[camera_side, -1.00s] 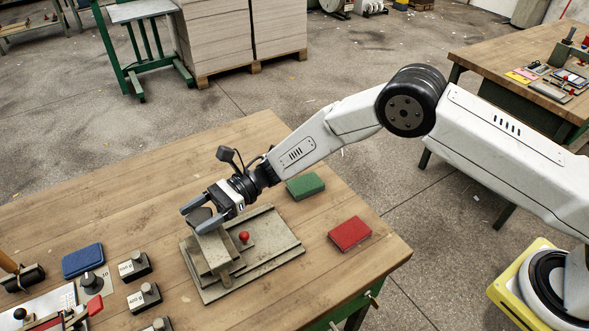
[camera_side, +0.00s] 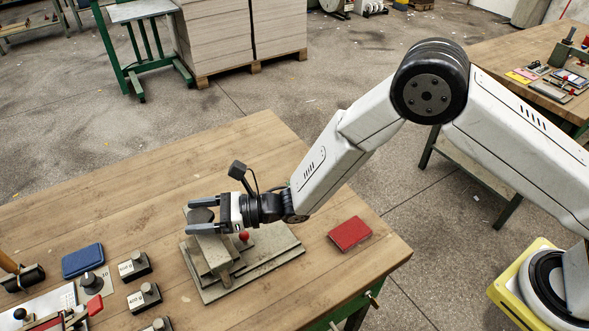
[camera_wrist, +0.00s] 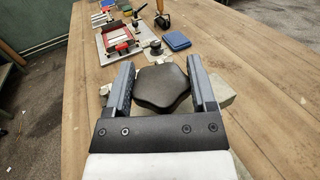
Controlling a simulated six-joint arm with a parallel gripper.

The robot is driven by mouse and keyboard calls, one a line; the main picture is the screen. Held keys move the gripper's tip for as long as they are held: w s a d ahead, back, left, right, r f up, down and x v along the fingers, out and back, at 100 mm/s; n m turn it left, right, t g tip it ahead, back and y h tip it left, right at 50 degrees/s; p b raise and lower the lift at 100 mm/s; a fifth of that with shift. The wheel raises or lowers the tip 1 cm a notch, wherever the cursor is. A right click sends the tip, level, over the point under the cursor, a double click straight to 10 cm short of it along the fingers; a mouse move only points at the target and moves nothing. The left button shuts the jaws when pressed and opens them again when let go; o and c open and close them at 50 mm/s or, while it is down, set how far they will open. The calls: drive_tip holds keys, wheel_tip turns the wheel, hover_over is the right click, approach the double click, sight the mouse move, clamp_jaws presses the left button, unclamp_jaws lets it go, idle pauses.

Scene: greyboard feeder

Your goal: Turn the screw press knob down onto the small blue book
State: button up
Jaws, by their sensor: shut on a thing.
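The dark lobed knob (camera_side: 202,217) sits on top of the grey screw press (camera_side: 214,254). In the wrist view the knob (camera_wrist: 163,84) lies between the two fingers. My gripper (camera_side: 193,216) is shut on the knob, coming in nearly level from the right; its fingers also show in the wrist view (camera_wrist: 159,80). A small blue book (camera_side: 83,260) lies flat on the table left of the press, apart from it; it also shows in the wrist view (camera_wrist: 176,41). The space beneath the press's pressing part is hidden, so I cannot tell what lies there.
The press's base plate (camera_side: 268,265) carries a small red ball (camera_side: 244,236). A red book (camera_side: 350,234) lies to its right. Labelled dark knob blocks (camera_side: 133,266) and a red-handled device (camera_side: 70,318) crowd the front left. The table behind the press is clear.

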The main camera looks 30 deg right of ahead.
drive_tip(key=shift+m+t+h, duration=0.6)
drive_tip(key=shift+m+t, duration=0.2)
drive_tip(key=shift+t, duration=0.3)
drive_tip(key=o, duration=1.2)
drive_tip(key=shift+d, duration=0.1)
drive_tip(key=shift+s+d+r, duration=0.3)
drive_tip(key=shift+d+r, duration=0.1)
drive_tip(key=shift+r, duration=0.75)
drive_tip(key=shift+s+d+r, duration=0.25)
drive_tip(key=shift+d+r, duration=0.1)
drive_tip(key=shift+r, duration=0.85)
drive_tip(key=shift+s+d+r, duration=0.3)
drive_tip(key=shift+d+r, duration=0.1)
drive_tip(key=shift+r, duration=0.75)
